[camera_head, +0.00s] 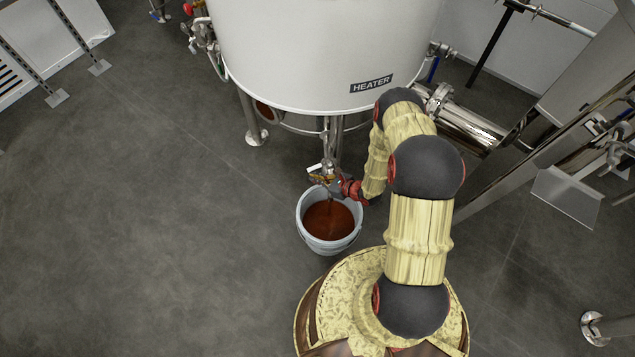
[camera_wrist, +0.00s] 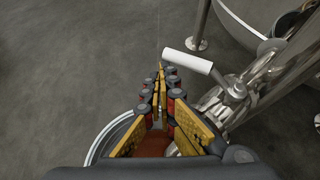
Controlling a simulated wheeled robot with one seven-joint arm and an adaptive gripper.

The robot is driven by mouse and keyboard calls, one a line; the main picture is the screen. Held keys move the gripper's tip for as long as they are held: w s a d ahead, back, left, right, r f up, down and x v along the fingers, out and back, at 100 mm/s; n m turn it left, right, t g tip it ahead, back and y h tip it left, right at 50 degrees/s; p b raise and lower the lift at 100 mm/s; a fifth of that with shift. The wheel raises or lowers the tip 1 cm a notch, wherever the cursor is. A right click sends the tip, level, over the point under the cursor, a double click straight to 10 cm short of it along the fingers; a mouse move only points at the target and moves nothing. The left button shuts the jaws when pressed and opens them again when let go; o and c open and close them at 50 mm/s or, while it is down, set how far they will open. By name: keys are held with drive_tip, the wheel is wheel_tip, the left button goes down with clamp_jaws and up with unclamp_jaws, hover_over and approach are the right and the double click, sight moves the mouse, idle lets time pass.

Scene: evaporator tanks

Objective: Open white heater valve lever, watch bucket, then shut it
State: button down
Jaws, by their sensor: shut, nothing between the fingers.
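The white valve lever (camera_wrist: 187,59) sticks out to the left from the metal valve (camera_wrist: 238,88) in the wrist view. My gripper (camera_wrist: 160,72) is shut and empty, with its fingertips just left of and below the lever; I cannot tell if they touch it. In the head view my gripper (camera_head: 318,179) is at the valve, under the white tank marked HEATER (camera_head: 325,50), and partly hides it. The grey-white bucket (camera_head: 302,222) stands on the floor below and holds reddish-brown liquid (camera_head: 328,222). I cannot make out a stream clearly.
Tank legs (camera_head: 252,120) stand around the valve. A thick steel pipe (camera_head: 470,127) runs right from the tank to metal framework (camera_head: 540,150). The dark floor (camera_head: 150,220) to the left is clear. A pipe stub (camera_head: 592,326) stands at the lower right.

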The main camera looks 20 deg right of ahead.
drive_tip(key=shift+w+a+r+b, duration=0.1)
drive_tip(key=shift+w+a+b, duration=0.2)
drive_tip(key=shift+w, duration=0.5)
drive_tip(key=shift+w+a+b, duration=0.15)
drive_tip(key=shift+w+a, duration=0.2)
drive_tip(key=shift+w, duration=0.55)
